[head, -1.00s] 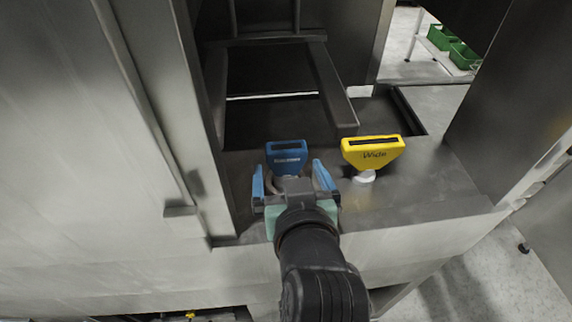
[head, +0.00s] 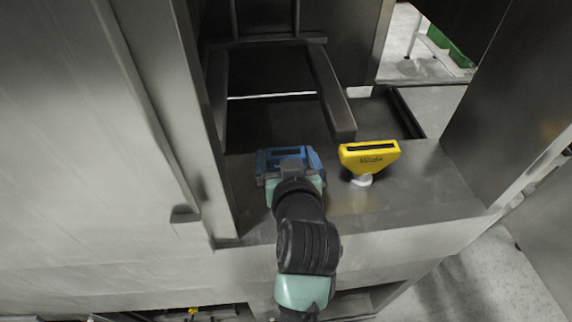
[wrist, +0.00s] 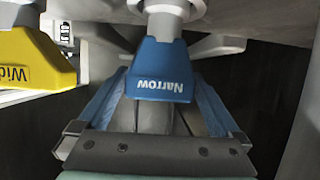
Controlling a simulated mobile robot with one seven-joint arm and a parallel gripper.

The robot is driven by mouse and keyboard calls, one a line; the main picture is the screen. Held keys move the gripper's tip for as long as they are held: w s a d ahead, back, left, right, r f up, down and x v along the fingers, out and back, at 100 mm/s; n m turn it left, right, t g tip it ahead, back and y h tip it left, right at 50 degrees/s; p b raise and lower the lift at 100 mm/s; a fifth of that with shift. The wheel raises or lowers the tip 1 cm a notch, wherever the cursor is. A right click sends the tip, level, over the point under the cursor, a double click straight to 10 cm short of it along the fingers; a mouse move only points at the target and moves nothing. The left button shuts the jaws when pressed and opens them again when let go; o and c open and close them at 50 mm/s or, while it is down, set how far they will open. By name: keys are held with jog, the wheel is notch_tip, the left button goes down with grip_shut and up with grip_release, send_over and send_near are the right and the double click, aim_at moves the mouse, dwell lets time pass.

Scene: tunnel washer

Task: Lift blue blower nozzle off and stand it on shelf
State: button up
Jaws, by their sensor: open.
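The blue blower nozzle (wrist: 162,72), marked "Narrow", hangs upside down in the wrist view on a pale round fitting (wrist: 172,6). In the head view its top (head: 286,152) shows just beyond my gripper (head: 290,160), which hides most of it. My gripper (wrist: 158,95) is open, with one blue finger on each side of the nozzle and a visible gap to each. The shelf meant by the task cannot be made out for certain; a flat metal ledge (head: 420,190) lies around the nozzles.
A yellow nozzle (head: 368,156), marked "Wide", stands on a white fitting close to the right of my gripper. A dark frame with bars (head: 332,90) rises behind. A tall metal wall (head: 110,120) stands to the left. Green bins (head: 448,48) are far off.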

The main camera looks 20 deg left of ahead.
jog(key=c, duration=1.2)
